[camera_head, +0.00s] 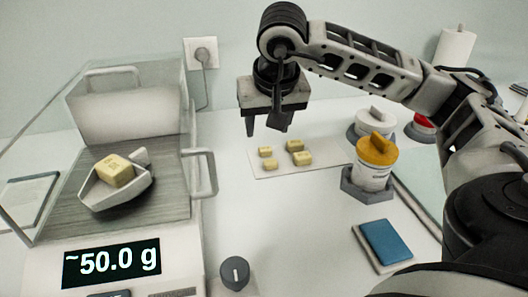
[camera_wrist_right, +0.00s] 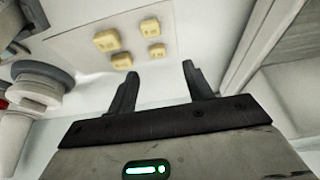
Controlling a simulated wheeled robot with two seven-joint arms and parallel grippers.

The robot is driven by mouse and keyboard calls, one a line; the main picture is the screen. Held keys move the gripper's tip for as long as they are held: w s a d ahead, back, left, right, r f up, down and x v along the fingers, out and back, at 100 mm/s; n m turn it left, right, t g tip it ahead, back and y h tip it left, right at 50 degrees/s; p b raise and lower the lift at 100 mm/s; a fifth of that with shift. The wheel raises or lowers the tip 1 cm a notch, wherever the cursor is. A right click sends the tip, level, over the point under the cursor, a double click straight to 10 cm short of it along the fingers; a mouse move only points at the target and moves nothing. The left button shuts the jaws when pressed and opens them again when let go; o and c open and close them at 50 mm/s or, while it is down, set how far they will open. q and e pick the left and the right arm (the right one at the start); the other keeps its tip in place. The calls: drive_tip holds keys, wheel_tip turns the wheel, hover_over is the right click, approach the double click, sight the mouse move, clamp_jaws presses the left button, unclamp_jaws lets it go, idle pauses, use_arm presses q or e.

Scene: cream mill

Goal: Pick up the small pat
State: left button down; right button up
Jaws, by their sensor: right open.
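My right gripper (camera_head: 266,128) is open and empty, pointing down above the board, apart from the pats. Its fingers also show in the wrist view (camera_wrist_right: 160,72). My left gripper is out of view.
A glass-sided scale (camera_head: 112,262) at left reads ~50.0 g, with a yellow block (camera_head: 115,170) in a scoop (camera_head: 128,196). A yellow-lidded jar (camera_head: 373,172), a white-lidded jar (camera_head: 378,120) and a blue pad (camera_head: 384,241) stand right. A dark knob (camera_head: 235,272) is in front.

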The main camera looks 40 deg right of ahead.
sight(266, 151)
drive_tip(key=x, duration=0.2)
drive_tip(key=shift+f, duration=0.3)
drive_tip(key=x, duration=0.4)
drive_tip(key=shift+s+d+f, duration=0.2)
drive_tip(key=shift+s+d, duration=0.05)
drive_tip(key=shift+w+f, duration=0.2)
drive_tip(key=shift+f, duration=0.15)
drive_tip(key=c, duration=1.1)
